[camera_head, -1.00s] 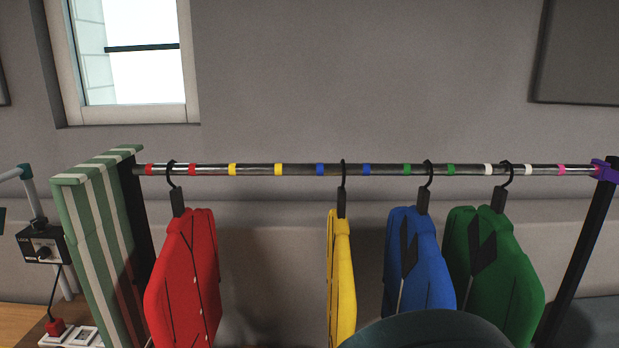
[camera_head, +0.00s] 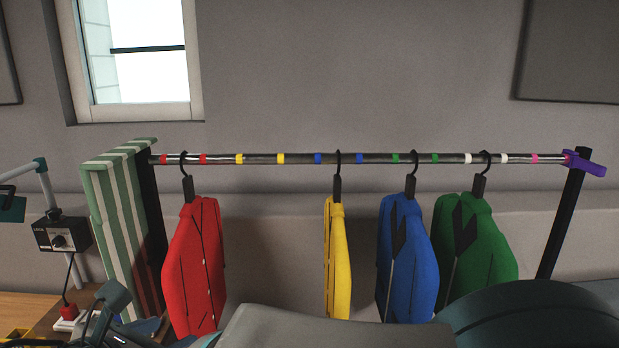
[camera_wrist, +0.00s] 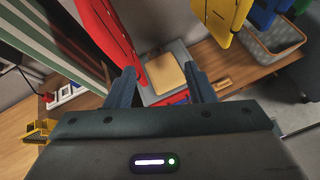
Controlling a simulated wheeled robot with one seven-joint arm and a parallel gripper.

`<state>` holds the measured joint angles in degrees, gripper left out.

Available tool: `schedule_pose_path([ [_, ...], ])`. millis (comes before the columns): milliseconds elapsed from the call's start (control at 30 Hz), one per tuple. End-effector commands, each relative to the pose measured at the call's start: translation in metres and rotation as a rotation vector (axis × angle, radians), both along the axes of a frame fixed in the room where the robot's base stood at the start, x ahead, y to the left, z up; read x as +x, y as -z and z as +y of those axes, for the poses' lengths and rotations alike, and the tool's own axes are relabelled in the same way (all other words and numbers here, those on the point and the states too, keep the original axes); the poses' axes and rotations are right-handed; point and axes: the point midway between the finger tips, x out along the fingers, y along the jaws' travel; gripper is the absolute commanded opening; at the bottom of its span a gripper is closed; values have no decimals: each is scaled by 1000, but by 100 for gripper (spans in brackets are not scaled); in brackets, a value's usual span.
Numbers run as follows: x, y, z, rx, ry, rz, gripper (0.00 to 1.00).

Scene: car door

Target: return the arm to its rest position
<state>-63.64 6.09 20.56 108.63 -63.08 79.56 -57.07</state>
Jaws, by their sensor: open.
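My gripper (camera_wrist: 162,76) is open and empty in the wrist view, its two fingers spread apart. It points down past hanging clothes toward a wooden surface. My arm (camera_head: 330,328) stretches across the bottom of the head view, in front of the clothes rail (camera_head: 300,159). A dark part of my arm's end shows at the lower left, below the striped panel; the fingers cannot be made out there.
Red (camera_head: 196,265), yellow (camera_head: 337,260), blue (camera_head: 408,260) and green (camera_head: 476,250) jackets hang from the rail. A green-striped panel (camera_head: 115,235) and a control box (camera_head: 62,235) stand left. In the wrist view, a grey basket (camera_wrist: 275,42) sits upper right.

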Motion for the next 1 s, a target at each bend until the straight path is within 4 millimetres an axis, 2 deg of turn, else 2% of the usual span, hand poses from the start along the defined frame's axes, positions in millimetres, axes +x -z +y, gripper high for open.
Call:
schedule_pose_path([
  [33, 11, 2, -16, 28, 57, 18, 49],
  [167, 36, 11, -61, 131, 229, 73, 49],
  [300, 60, 27, -132, 305, 510, 142, 49],
  [433, 68, 43, -198, 509, 811, 185, 49],
  [600, 60, 65, -273, 803, 1212, 200, 49],
  [700, 48, 76, -308, 991, 1450, 186, 49],
  [800, 35, 87, -337, 1192, 1686, 153, 49],
  [1000, 12, 102, -373, 1558, 2066, 59, 49],
])
